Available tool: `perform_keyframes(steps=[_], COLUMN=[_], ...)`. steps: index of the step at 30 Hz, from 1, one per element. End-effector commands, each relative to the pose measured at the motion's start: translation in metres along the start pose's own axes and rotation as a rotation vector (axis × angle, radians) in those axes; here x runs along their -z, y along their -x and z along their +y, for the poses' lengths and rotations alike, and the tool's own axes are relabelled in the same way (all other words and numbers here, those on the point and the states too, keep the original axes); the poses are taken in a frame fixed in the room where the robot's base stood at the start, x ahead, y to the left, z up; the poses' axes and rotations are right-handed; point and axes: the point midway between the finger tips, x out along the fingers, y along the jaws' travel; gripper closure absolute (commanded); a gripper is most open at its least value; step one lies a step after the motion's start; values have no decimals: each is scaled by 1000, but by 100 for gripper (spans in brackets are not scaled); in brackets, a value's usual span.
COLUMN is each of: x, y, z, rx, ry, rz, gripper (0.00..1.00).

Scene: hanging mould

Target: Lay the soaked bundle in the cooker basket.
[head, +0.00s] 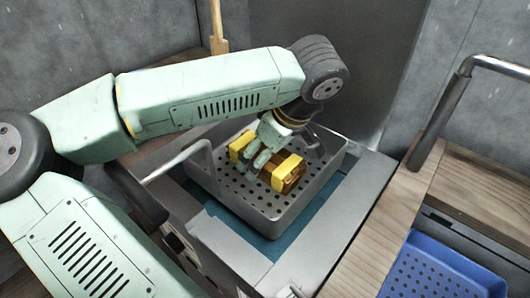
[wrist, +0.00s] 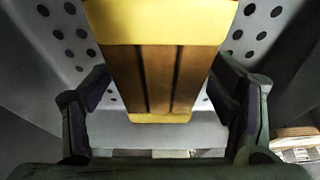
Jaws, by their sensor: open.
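The bundle (head: 290,184), brown strips with a yellow band at each end, lies inside the grey perforated cooker basket (head: 312,192). It appears to rest on the basket's floor. In the wrist view the bundle (wrist: 158,80) runs away between the two fingers. My gripper (head: 262,158) is over the bundle in the basket. In the wrist view my gripper (wrist: 163,105) is open, one finger on each side of the bundle, with visible gaps. The gripper hides part of the bundle's middle in the head view.
The basket sits over a teal-blue area (head: 268,247) in a grey metal housing, with a bent handle rising at its left. A blue perforated tray (head: 432,272) is at the lower right beside a wooden counter (head: 375,232). A metal rail (head: 452,105) stands at the right.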

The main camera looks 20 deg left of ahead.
Motion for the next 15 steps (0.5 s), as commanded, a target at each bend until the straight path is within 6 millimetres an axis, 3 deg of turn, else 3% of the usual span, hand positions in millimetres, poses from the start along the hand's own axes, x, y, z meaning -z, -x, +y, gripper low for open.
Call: perform_keyframes(steps=[9,15], x=[3,2], y=[72,106], z=[0,0], rx=[-2,-1], ry=[-3,-2], rz=[3,3], gripper=[22,22])
